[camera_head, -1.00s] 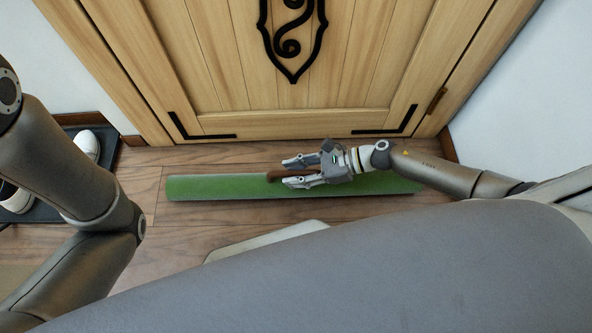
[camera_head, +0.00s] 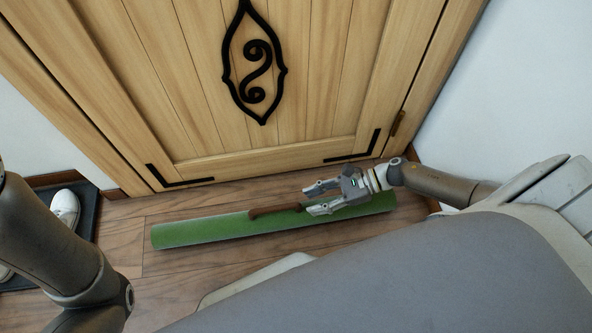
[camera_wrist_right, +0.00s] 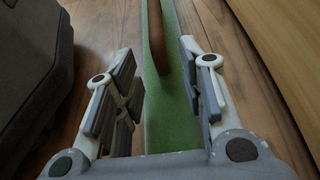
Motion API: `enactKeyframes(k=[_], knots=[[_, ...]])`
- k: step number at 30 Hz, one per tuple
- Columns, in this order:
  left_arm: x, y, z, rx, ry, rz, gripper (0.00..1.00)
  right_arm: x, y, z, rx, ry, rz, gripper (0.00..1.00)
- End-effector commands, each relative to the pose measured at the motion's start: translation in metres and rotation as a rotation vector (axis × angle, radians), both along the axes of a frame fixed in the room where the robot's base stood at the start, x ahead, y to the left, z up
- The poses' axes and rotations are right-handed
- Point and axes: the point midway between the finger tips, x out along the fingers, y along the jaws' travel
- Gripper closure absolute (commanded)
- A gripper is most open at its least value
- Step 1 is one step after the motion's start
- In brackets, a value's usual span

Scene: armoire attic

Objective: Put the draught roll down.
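The draught roll is a long green cylinder (camera_head: 200,231) with a brown handle (camera_head: 268,211). It lies on the wooden floor in front of the door, roughly along its bottom edge. My right gripper (camera_head: 312,198) is open over the roll, near its right part. In the right wrist view the two fingers (camera_wrist_right: 155,90) stand wide apart, with the green roll (camera_wrist_right: 172,120) and the brown handle (camera_wrist_right: 157,40) between and beyond them, not gripped. My left arm shows at the left of the head view, but its gripper is out of view.
A wooden door (camera_head: 310,110) with black ironwork stands just behind the roll. A dark tray (camera_head: 85,215) with white shoes (camera_head: 65,208) is at the left. A white wall (camera_head: 490,100) closes the right side. Bare floor (camera_head: 165,290) lies in front of the roll.

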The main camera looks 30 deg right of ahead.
Motion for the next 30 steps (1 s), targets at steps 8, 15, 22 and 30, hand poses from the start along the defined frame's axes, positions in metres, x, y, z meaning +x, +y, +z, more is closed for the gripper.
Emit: enactKeyframes(k=[8,15,22,30], knots=[[0.004,0.0,-0.001,0.0,0.013,-0.001,1.0,-0.005,-0.019,0.0,0.0,-0.001,0.0,0.63],[0.004,0.0,-0.001,0.0,0.012,-0.002,1.0,0.002,-0.011,0.007,0.023,0.0,-0.011,0.63],[0.004,0.0,-0.001,0.0,0.012,-0.002,1.0,0.071,0.068,0.101,0.316,0.047,-0.117,0.63],[0.004,0.0,-0.001,0.0,0.012,-0.002,1.0,0.127,0.166,0.351,0.971,0.298,-0.074,0.63]])
